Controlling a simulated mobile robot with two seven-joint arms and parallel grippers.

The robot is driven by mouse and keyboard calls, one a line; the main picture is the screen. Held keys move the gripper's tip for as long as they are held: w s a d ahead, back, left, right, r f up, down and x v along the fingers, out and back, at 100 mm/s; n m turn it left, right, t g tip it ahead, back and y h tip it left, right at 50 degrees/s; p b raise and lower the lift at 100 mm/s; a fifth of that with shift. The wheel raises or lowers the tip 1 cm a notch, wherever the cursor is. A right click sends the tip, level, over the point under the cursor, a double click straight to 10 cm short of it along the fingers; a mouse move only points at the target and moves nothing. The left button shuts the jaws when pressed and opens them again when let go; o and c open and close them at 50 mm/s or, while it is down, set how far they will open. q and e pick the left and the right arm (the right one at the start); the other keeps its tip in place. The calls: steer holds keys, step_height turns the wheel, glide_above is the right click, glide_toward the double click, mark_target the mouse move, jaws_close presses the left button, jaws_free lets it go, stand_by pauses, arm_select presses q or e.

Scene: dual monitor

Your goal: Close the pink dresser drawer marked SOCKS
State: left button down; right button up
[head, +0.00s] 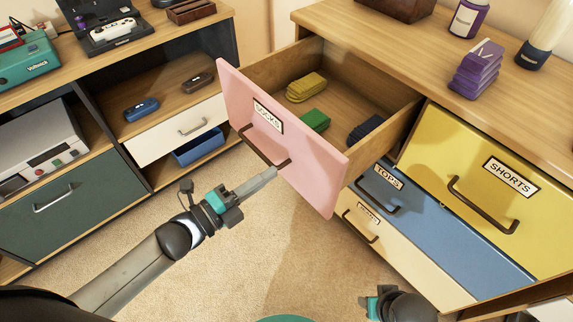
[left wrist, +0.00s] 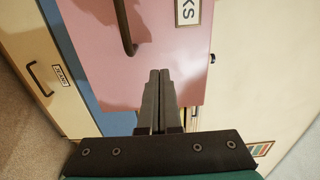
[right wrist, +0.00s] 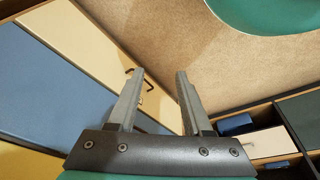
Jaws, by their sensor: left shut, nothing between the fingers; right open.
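The pink SOCKS drawer (head: 315,175) is pulled well out of the dresser, with folded yellow, green and dark blue items inside. Its label and brown handle (head: 262,148) are on its front. My left gripper (head: 272,174) is shut and empty, its tips at the drawer front near the handle's lower end. In the left wrist view the shut fingers (left wrist: 160,75) point at the pink front (left wrist: 165,62), beside the handle (left wrist: 124,28); I cannot tell whether they touch it. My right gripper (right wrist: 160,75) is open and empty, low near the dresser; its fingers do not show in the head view.
The blue TOPS drawer (head: 405,230), yellow SHORTS drawer (head: 490,180) and a cream drawer (head: 362,221) appear shut. Purple items (head: 474,75) and bottles stand on the dresser top (head: 400,50). A shelf unit (head: 165,150) stands at left. Carpet (head: 250,250) is clear between.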

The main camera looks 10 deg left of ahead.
mark_target(298, 156)
arm_select(q)
steer(key=b+x, duration=0.1)
steer(key=x, duration=0.3)
steer(key=shift+d, duration=0.1)
steer(key=shift+x, duration=0.8)
arm_select(e)
steer(key=shift+w+r+t, duration=0.15)
steer(key=shift+w+r, duration=0.15)
steer(key=shift+r, duration=0.6)
steer(key=shift+w+r+t, duration=0.15)
steer(key=shift+w+r, duration=0.15)
steer(key=shift+r, duration=0.55)
